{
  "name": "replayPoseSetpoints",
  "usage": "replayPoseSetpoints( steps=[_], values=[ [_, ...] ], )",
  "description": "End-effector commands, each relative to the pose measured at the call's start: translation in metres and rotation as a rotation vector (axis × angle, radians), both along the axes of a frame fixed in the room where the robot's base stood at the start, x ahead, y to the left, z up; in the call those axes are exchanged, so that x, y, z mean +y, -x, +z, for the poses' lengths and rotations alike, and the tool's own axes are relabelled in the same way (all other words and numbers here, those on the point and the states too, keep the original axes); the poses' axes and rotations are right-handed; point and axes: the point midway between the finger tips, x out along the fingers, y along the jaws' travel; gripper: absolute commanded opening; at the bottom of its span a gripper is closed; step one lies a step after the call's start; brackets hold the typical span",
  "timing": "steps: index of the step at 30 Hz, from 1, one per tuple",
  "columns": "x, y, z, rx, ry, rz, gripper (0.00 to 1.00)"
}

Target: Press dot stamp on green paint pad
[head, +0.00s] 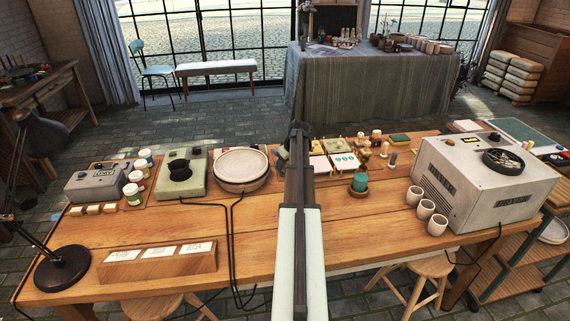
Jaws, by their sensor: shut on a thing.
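My arm (299,225) rises through the middle of the head view and hides the bench behind it. My gripper is hidden behind the arm, so what it holds does not show. Small upright stamp-like pieces with pale and dark tops (384,150) stand on a wooden board right of the arm. A flat piece with a green top (400,138) lies at the board's back right; I cannot tell whether it is the green paint pad. A green round piece (360,182) sits on a brown round base in front of the board.
A pale plate (241,166) rests on a turntable left of my arm. Paint jars (133,193) and grey machines stand farther left. Three white cups (426,210) and a large grey box (483,180) stand on the right. The bench (370,235) is clear at front centre-right.

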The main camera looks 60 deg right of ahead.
Motion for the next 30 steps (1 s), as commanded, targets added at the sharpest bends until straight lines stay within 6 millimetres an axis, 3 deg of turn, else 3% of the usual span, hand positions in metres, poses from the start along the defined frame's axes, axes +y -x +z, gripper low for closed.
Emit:
replayPoseSetpoints(
  steps=[8,30],
  values=[
    [0.000,0.000,0.009,0.000,0.000,0.000,0.28],
    [0.000,0.000,0.057,0.000,0.000,0.000,0.28]
  ],
)
